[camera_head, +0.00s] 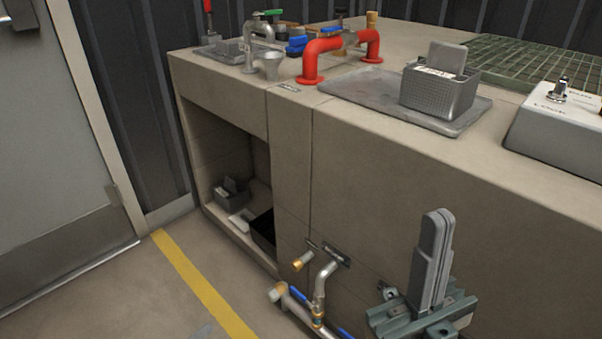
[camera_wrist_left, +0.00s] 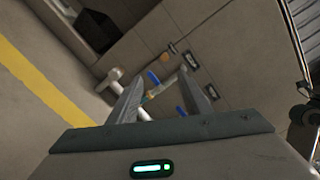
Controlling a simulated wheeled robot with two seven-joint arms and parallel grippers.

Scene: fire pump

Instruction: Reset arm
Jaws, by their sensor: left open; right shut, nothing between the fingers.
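My right gripper (camera_head: 436,252) stands upright at the lower right of the head view, its long grey fingers together and empty. It is in front of the cabinet wall. My left gripper (camera_wrist_left: 163,102) shows in the left wrist view with its two fingers apart. I cannot make it out for certain in the head view. Beyond its fingers are metal pipes with blue handles (camera_wrist_left: 153,79). The same pipework (camera_head: 318,300) is low on the cabinet front in the head view. I cannot see any object held by the left fingers.
A beige cabinet (camera_head: 385,170) fills the middle and right. On top are red pipes (camera_head: 311,62), a grey basket (camera_head: 437,92) on a tray and a white control box (camera_head: 560,130). A low open compartment (camera_head: 225,165) holds dark containers. Floor is clear around the yellow stripe (camera_head: 200,285).

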